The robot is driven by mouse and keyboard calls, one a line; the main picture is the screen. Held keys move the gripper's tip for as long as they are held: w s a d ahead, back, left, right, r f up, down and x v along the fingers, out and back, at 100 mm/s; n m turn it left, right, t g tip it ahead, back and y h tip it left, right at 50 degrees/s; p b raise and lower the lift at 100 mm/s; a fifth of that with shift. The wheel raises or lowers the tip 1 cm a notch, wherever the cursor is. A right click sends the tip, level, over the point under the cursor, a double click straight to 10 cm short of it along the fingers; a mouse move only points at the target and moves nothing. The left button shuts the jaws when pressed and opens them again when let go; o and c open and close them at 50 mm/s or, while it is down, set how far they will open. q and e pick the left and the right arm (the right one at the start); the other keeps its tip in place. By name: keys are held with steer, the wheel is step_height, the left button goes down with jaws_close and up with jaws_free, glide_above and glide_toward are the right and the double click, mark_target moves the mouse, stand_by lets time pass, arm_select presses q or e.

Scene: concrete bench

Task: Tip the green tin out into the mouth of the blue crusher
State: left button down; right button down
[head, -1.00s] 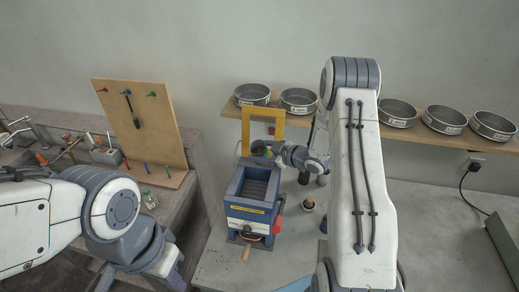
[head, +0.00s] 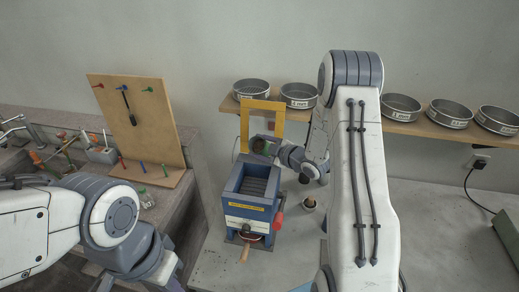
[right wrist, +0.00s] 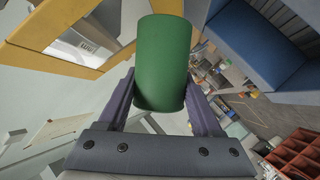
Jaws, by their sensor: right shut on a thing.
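The blue crusher (head: 232,213) stands on the bench in the middle of the head view, its slatted mouth (head: 258,186) open at the top. My right gripper (head: 272,148) is shut on the green tin (right wrist: 163,62), behind and above that mouth.
A yellow frame (head: 245,125) rises just behind the crusher. A wooden shelf (head: 395,126) with several sieves runs along the wall. A small pot (head: 309,204) stands right of the crusher. A tool board (head: 140,135) stands at left. The bench at right is mostly clear.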

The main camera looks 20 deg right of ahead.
steer(key=shift+a+f+n+t+h+b, duration=0.1)
steer(key=shift+f+n+t+b, duration=0.25)
steer(key=shift+b, duration=0.5)
steer(key=shift+d+f+n+t+h+b, duration=0.1)
steer(key=shift+n+b, duration=0.4)
steer(key=shift+b, duration=0.3)
steer(key=shift+a+f+n+t+h+b, duration=0.1)
steer(key=shift+f+n+t+b, duration=0.25)
steer(key=shift+b, duration=0.5)
steer(key=shift+s+a+f+n+t+b, duration=0.1)
steer(key=shift+f+n+t+b, duration=0.45)
steer(key=shift+b, duration=1.65)
steer(key=shift+s+a+f+n+t+b, duration=0.15)
steer(key=shift+n+b, duration=0.7)
steer(key=shift+b, duration=1.4)
steer(key=shift+s+a+f+n+t+b, duration=0.1)
steer(key=shift+f+n+t+b, duration=0.4)
steer(key=shift+b, duration=1.7)
steer(key=n+b, duration=0.2)
steer(key=b, duration=0.3)
steer(key=a+n+t+y+b, duration=0.1)
steer(key=n+b, duration=0.2)
steer(key=b, duration=0.3)
steer(key=s+n+b, duration=0.1)
steer(key=n+b, duration=0.1)
steer(key=b, duration=0.4)
steer(key=shift+a+r+t, duration=0.2)
steer(key=shift+r+t, duration=0.1)
steer(key=shift+r, duration=0.05)
steer(key=shift+s, duration=0.1)
